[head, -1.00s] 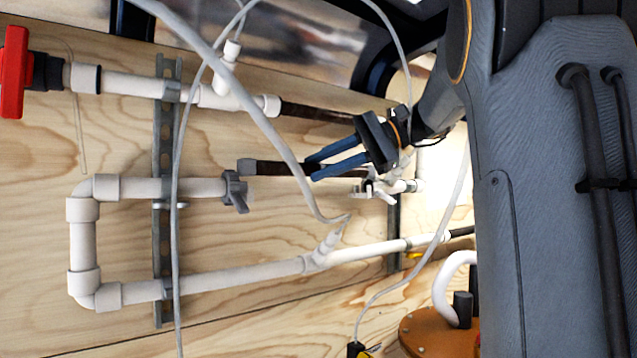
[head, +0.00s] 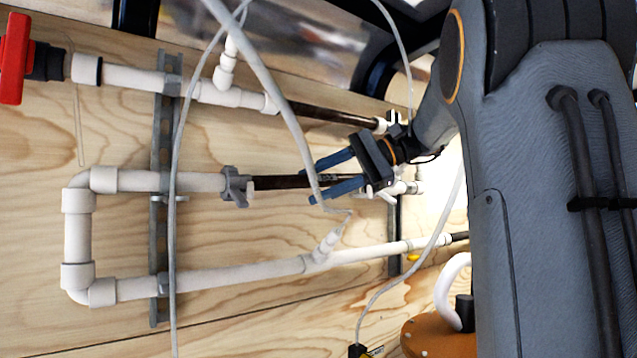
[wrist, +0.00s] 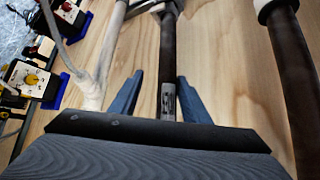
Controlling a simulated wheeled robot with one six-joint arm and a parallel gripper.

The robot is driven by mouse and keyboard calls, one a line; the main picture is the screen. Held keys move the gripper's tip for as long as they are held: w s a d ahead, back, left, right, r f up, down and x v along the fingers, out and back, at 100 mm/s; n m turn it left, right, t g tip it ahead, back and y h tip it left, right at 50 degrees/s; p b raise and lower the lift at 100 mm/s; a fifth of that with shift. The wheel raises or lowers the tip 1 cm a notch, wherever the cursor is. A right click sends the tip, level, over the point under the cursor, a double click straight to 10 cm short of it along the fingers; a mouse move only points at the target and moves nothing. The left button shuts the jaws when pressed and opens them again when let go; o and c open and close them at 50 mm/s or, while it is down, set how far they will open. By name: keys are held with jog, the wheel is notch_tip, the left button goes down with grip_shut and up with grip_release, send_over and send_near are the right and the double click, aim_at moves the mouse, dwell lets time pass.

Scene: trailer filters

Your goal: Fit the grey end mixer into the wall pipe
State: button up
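The mixer (head: 275,183) is a dark tube lying along the wooden wall in the middle row. Its left end meets the grey winged collar (head: 236,187) on the white wall pipe (head: 195,182), and the two look in line. I cannot see how deep it sits. The mixer also shows in the wrist view (wrist: 168,60), with a grey marked piece near my gripper. My gripper (head: 308,185) has its blue fingers spread on either side of the tube. In the wrist view, gaps show between the tube and both fingers (wrist: 160,76).
Another dark tube (head: 325,112) runs above, and a white lower pipe (head: 225,276) runs below. Loose pale hoses (head: 268,85) hang in front of the pipes. A red valve handle (head: 14,58) is at the far left. An orange round base (head: 432,340) stands at lower right.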

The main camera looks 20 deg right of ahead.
jog(key=shift+r, duration=0.15)
jog(key=shift+s+d+r, duration=0.15)
jog(key=shift+d, duration=0.05)
jog(key=b+v, duration=0.3)
jog(key=v, duration=0.8)
jog(key=shift+s+d, duration=0.2)
jog(key=shift+r, duration=0.1)
